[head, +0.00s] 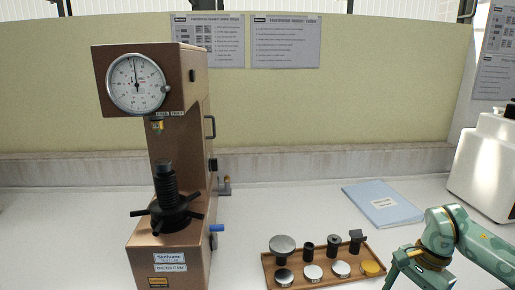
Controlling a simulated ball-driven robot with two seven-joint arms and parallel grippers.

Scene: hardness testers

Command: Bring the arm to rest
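My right arm comes in from the right edge, green and patterned. Its gripper (415,272) hangs low at the bottom right, just right of the wooden tray (318,284). The bottom edge of the picture cuts off the fingertips, so I cannot see whether they are open or hold anything. My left arm and gripper are not in view.
A brown hardness tester (178,130) with a round dial (138,84) stands at the left. The tray holds several metal discs and dark fittings. A blue folder (382,202) lies behind the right gripper. A white machine (487,165) stands at the right.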

